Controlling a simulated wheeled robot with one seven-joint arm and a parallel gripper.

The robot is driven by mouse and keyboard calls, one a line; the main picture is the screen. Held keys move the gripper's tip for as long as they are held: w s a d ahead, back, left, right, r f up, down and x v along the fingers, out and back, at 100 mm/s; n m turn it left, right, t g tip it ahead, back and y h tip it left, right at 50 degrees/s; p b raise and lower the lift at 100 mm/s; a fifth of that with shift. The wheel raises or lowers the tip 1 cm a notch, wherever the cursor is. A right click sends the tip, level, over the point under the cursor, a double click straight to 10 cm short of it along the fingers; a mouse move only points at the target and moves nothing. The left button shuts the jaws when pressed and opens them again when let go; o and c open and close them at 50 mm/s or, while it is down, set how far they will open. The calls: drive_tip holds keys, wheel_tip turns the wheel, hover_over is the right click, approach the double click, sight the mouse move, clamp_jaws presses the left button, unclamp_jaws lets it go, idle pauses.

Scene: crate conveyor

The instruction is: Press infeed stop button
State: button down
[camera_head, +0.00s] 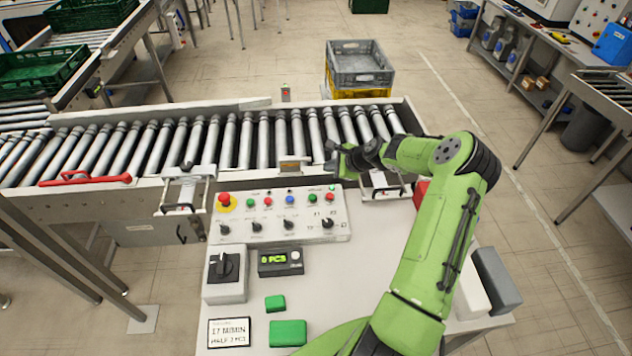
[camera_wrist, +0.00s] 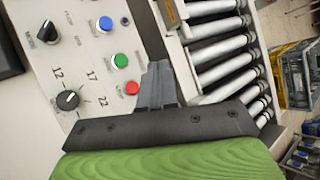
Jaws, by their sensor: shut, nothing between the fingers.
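The control panel (camera_head: 281,212) stands in front of the roller conveyor. It has small green, red and blue buttons in a row, with labels too small to read. One red button (camera_head: 267,202) is on the left part of the row, and another red button (camera_head: 330,197) is at the right end. The right-end red button also shows in the wrist view (camera_wrist: 132,88), beside a green button (camera_wrist: 120,60). My gripper (camera_wrist: 158,66) is shut and empty, its fingertips beside these two buttons in that picture. In the head view my gripper (camera_head: 334,160) is beyond the panel's right end, near the conveyor edge.
A red mushroom button (camera_head: 225,198) is at the panel's left end, with selector knobs below the row. The roller conveyor (camera_head: 210,140) runs behind the panel. A grey crate (camera_head: 358,70) is stacked on a yellow one past the conveyor. A grey switch box (camera_head: 224,270) sits nearer on the desk.

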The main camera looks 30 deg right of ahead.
sight(332, 197)
drive_tip(key=f, duration=0.2)
drive_tip(key=f+b, duration=0.1)
drive_tip(key=f, duration=0.2)
drive_tip(key=s+f+b, duration=0.1)
drive_tip(key=f, duration=0.2)
drive_tip(key=shift+d+f, duration=0.1)
drive_tip(key=shift+f, duration=0.1)
drive_tip(key=shift+f+b, duration=0.2)
drive_tip(key=shift+b, duration=0.1)
idle(1.7)
drive_tip(key=shift+f+b, duration=0.3)
drive_tip(key=shift+f, duration=0.1)
drive_tip(key=shift+f+b, duration=0.35)
drive_tip(key=shift+f, duration=0.1)
idle(0.5)
drive_tip(key=shift+s, duration=0.1)
drive_tip(key=shift+r+p, duration=0.6)
drive_tip(key=shift+r, duration=0.3)
